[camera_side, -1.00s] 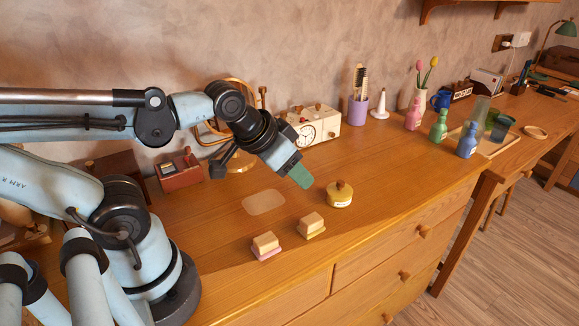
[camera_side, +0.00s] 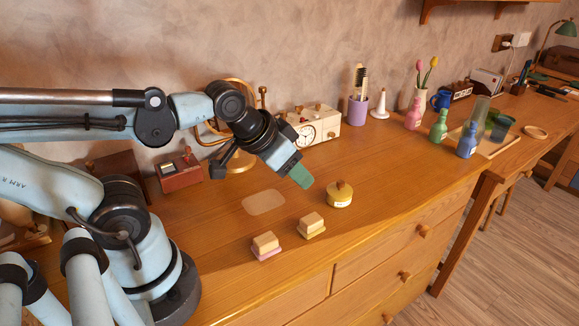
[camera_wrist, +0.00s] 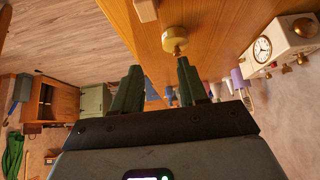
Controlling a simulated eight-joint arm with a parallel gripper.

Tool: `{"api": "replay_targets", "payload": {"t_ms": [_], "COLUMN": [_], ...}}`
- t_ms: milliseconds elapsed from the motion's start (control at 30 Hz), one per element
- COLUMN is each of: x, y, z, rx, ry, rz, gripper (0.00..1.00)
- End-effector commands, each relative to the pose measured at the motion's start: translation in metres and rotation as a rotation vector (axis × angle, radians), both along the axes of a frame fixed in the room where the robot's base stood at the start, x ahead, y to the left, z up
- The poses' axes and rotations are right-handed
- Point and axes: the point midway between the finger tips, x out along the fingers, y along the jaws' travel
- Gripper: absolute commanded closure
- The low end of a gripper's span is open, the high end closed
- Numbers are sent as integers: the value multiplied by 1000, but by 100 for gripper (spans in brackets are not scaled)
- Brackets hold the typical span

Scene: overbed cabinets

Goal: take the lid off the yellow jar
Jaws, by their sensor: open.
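The yellow jar (camera_side: 339,198) stands upright on the wooden desktop, with a pale label on its side. Its lid (camera_side: 340,187) sits on top and has a brown knob. In the wrist view the jar (camera_wrist: 175,40) is ahead of the fingers, apart from them. My gripper (camera_side: 301,176) is above the desktop, to the upper left of the jar, with green fingers. In the wrist view my gripper (camera_wrist: 160,88) shows its two fingers spread, with nothing between them.
Two soap-like blocks on small dishes, one on a pink dish (camera_side: 266,246) and one on a yellow dish (camera_side: 311,226), sit near the front edge. A pale mat (camera_side: 263,202) lies left of the jar. A white clock box (camera_side: 315,125) stands behind. Bottles (camera_side: 438,127) stand far right.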

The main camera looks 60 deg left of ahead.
Motion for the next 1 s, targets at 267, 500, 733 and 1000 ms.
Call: {"api": "replay_targets", "payload": {"t_ms": [267, 500, 733, 1000], "x": [0, 4, 34, 83], "y": [0, 1, 5, 14], "z": [0, 4, 27, 42], "rx": [0, 1, 7, 9], "ry": [0, 17, 148, 343], "rz": [0, 1, 5, 4], "gripper": [49, 49, 49, 49]}}
